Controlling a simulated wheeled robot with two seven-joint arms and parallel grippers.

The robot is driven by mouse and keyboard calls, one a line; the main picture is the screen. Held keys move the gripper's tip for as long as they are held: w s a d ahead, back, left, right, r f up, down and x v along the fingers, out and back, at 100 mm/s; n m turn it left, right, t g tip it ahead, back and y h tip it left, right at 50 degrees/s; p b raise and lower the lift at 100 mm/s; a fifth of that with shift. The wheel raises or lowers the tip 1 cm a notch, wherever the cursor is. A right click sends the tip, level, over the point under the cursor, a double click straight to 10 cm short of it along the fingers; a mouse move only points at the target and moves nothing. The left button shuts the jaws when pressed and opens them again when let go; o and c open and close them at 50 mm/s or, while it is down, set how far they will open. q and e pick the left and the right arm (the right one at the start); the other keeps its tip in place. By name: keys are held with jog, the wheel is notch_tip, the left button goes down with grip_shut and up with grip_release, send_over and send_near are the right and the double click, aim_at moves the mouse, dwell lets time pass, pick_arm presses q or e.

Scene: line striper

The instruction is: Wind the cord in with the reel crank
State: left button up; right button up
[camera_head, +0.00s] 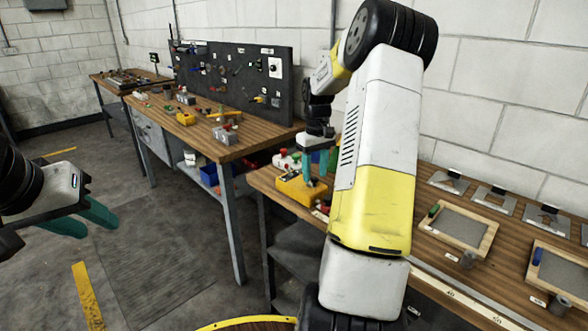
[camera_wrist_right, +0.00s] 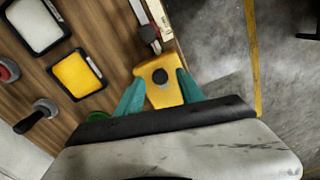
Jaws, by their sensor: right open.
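A yellow box-like body (camera_head: 300,190), which looks like the reel, is at the near left end of the right-hand bench. In the right wrist view the yellow body (camera_wrist_right: 166,94) has a round black knob (camera_wrist_right: 160,76) on top, perhaps part of the crank. My right gripper (camera_head: 318,164) points down over it. In the wrist view its teal fingers (camera_wrist_right: 158,92) are spread, one on each side of the yellow body; contact cannot be told. I cannot make out the cord. My left gripper (camera_head: 82,215) hangs over the floor at the left, empty, fingers apart.
Shallow trays of white (camera_wrist_right: 38,24) and yellow (camera_wrist_right: 78,74) material and a black-handled tool (camera_wrist_right: 36,116) lie beside the yellow body. Wood-framed panels (camera_head: 462,228) lie further right. Another bench (camera_head: 200,130) with a dark pegboard (camera_head: 240,75) stands behind. The left floor is clear.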

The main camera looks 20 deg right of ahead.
jog(key=shift+f, duration=0.35)
grip_shut()
jog(key=shift+w+d+n, duration=0.1)
jog(key=shift+d+n, duration=0.2)
jog(key=shift+n, duration=1)
grip_release()
jog(key=shift+r, duration=0.1)
